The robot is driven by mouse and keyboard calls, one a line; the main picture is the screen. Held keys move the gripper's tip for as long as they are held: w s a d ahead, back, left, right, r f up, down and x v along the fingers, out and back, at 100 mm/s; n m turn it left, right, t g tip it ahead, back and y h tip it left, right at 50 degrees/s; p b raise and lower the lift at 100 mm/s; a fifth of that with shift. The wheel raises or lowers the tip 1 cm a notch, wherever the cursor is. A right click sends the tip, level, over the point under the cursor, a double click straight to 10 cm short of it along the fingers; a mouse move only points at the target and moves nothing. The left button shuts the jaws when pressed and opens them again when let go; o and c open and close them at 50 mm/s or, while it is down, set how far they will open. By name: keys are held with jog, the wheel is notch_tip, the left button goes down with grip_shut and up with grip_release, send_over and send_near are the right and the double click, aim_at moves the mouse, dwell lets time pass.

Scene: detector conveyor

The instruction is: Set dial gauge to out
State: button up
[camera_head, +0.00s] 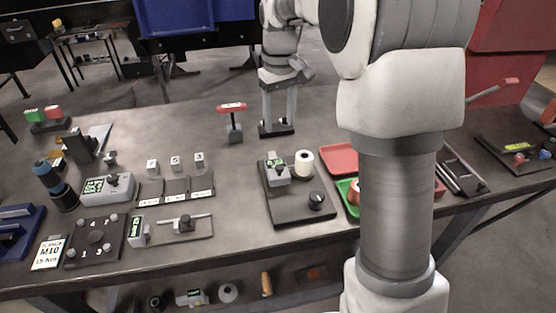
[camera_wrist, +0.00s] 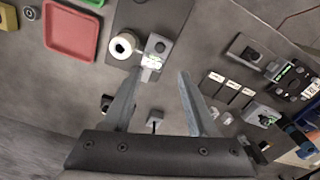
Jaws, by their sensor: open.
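No part is labelled legibly as the dial gauge, and I cannot tell its setting. One candidate is the small grey device with a lit green display (camera_head: 277,172) on a dark board (camera_head: 290,208); it also shows in the wrist view (camera_wrist: 157,47). Others are a grey display box with a black knob (camera_head: 107,189) and an upright display unit (camera_head: 139,231) beside a slide fixture, both at left. My gripper (camera_head: 279,124) points down behind the dark board, its fingers apart and empty.
A white spool (camera_head: 304,163) and black knob (camera_head: 316,199) share the dark board. A red T-handle (camera_head: 232,107) stands left of my gripper. A red tray (camera_head: 342,156) and green tray lie right, partly hidden by my arm.

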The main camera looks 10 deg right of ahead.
aim_at(279, 166)
notch_tip(279, 166, down, 14)
jog(key=shift+r, duration=0.1)
dwell(0.4)
grip_shut()
dwell(1.2)
